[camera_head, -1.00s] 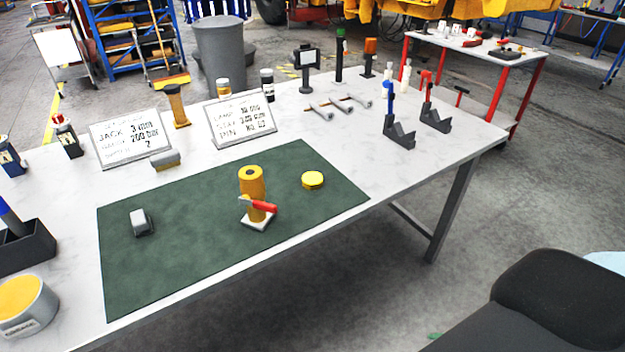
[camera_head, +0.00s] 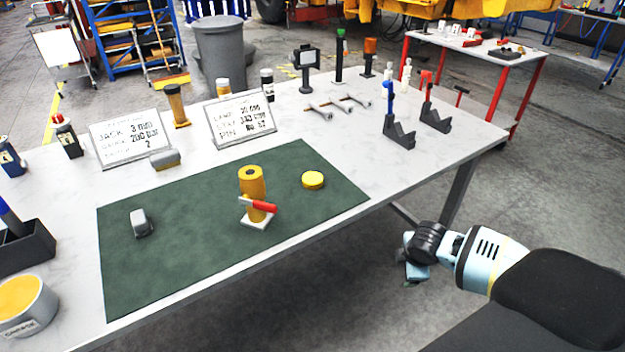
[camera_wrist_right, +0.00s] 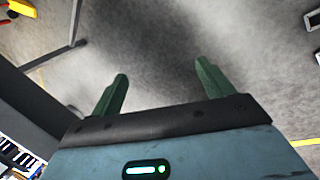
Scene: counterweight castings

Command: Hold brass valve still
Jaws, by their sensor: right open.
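The brass-coloured valve (camera_head: 252,182) stands upright on the green mat (camera_head: 180,235), near the middle of the head view. It has a red lever (camera_head: 262,206) pointing right and a small pale square base (camera_head: 258,220). My right gripper (camera_head: 408,262) hangs beyond the table's front edge, to the right of and well apart from the valve. In the right wrist view its two green fingers (camera_wrist_right: 161,75) are spread, with only floor between them. My left gripper is not in view.
A yellow round cap (camera_head: 313,180) and a small grey block (camera_head: 141,223) lie on the mat. Two dark V-shaped stands (camera_head: 399,132) are on the table's right side. Sign boards (camera_head: 240,118) stand behind the mat.

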